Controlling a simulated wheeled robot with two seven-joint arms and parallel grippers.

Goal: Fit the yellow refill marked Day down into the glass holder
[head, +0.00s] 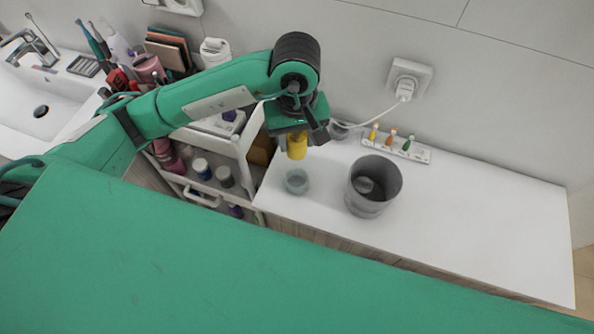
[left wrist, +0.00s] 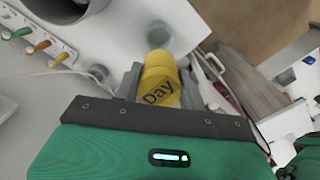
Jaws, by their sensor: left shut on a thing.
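The yellow refill (head: 297,147) hangs below my left gripper (head: 299,131), which is shut on it. In the left wrist view the refill (left wrist: 160,78) shows the word "Day" and sits between the fingers of the left gripper (left wrist: 155,88). The glass holder (head: 297,181) stands on the white counter near its left front edge, below the refill and apart from it in the head view. In the left wrist view the holder (left wrist: 158,37) shows just beyond the refill, partly covered by it. My right gripper is not in view.
A grey bin (head: 373,187) stands on the white counter (head: 480,215) right of the holder. A white rack (head: 418,154) with several small coloured items lies by the wall, near a plugged-in cable (head: 385,115). A cart (head: 213,188) with bottles stands left. The counter's right part is clear.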

